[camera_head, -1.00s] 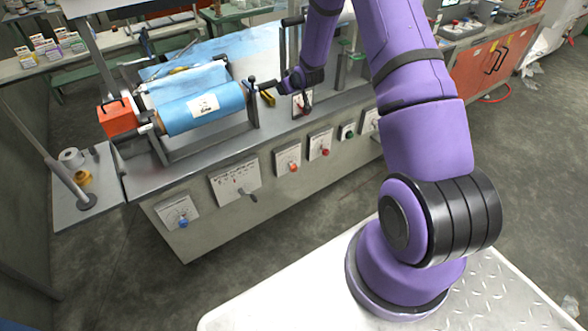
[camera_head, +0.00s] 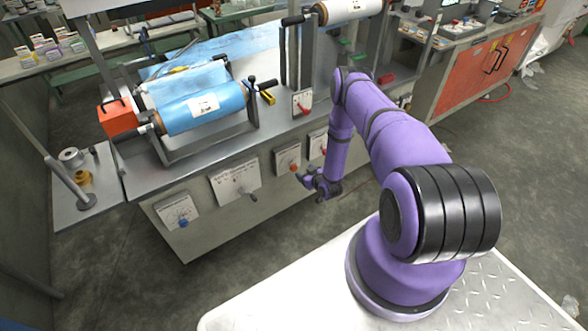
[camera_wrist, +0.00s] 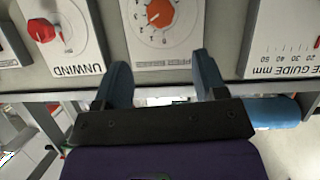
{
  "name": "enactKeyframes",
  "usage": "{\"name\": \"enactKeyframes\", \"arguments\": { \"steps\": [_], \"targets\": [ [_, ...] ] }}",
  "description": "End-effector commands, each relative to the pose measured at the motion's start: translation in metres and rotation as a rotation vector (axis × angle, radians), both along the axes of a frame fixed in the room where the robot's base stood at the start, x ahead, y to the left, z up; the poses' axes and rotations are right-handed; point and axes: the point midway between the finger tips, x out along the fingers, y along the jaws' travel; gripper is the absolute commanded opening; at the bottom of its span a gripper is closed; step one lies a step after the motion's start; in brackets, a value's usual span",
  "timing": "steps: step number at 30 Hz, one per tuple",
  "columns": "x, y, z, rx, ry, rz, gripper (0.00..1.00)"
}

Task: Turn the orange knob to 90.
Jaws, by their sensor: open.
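The orange knob (camera_head: 294,167) sits on a white dial plate on the front face of the machine. In the wrist view, which is upside down, the orange knob (camera_wrist: 160,12) is at the top middle with numbers printed around it; its exact setting is hard to read. My gripper (camera_head: 301,180) is in front of and just below that plate in the head view. In the wrist view my gripper (camera_wrist: 160,64) is open, its two blue-grey fingers apart with nothing between them, and the knob lies beyond the fingertips.
A red knob (camera_wrist: 41,30) on the UNWIND plate neighbours the dial on one side. A guide scale plate (camera_wrist: 284,42) with a lever is on the other. A blue knob (camera_head: 183,222) is further left. Blue film rolls (camera_head: 203,107) lie on the machine top.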

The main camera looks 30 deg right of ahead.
Motion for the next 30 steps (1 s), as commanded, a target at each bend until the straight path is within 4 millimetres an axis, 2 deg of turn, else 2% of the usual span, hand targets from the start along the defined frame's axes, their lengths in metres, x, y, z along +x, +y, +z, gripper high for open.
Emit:
{"name": "enactKeyframes", "arguments": {
  "steps": [3, 7, 21, 30],
  "targets": [
    [-0.007, 0.002, -0.010, 0.005, -0.009, -0.003, 0.65],
    [-0.001, 0.003, -0.014, 0.005, -0.014, -0.003, 0.65],
    [0.070, 0.003, -0.042, 0.003, -0.014, -0.002, 0.65],
    [0.090, 0.002, -0.051, 0.005, -0.013, -0.003, 0.65]
  ]
}}
